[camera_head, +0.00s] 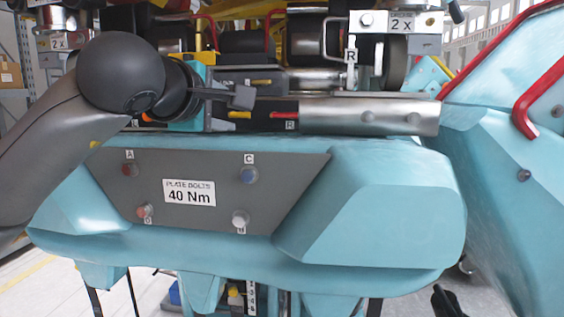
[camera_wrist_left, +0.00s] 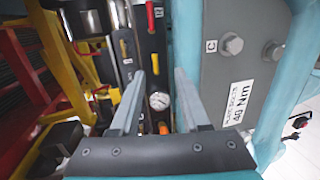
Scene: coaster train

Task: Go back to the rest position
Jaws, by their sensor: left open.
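My left arm comes in from the left in the head view, and its gripper (camera_head: 238,97) is over the dark recess behind the grey plate of the teal coaster car. In the left wrist view the two fingers of my left gripper (camera_wrist_left: 159,74) are apart. A round white-faced gauge or knob (camera_wrist_left: 160,101) shows in the gap between them, with no visible grip on it. The grey plate (camera_head: 290,172), labelled "PLATE BOLTS 40 Nm", carries bolts marked with letters. My right gripper cannot be made out.
A metal cylinder (camera_head: 368,115) lies along the recess to the right of my left gripper. The teal car body (camera_head: 390,210) stands close in front. Another teal body with a red bar (camera_head: 540,100) is at the right. Yellow and red framework (camera_wrist_left: 50,50) is close on the left in the wrist view.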

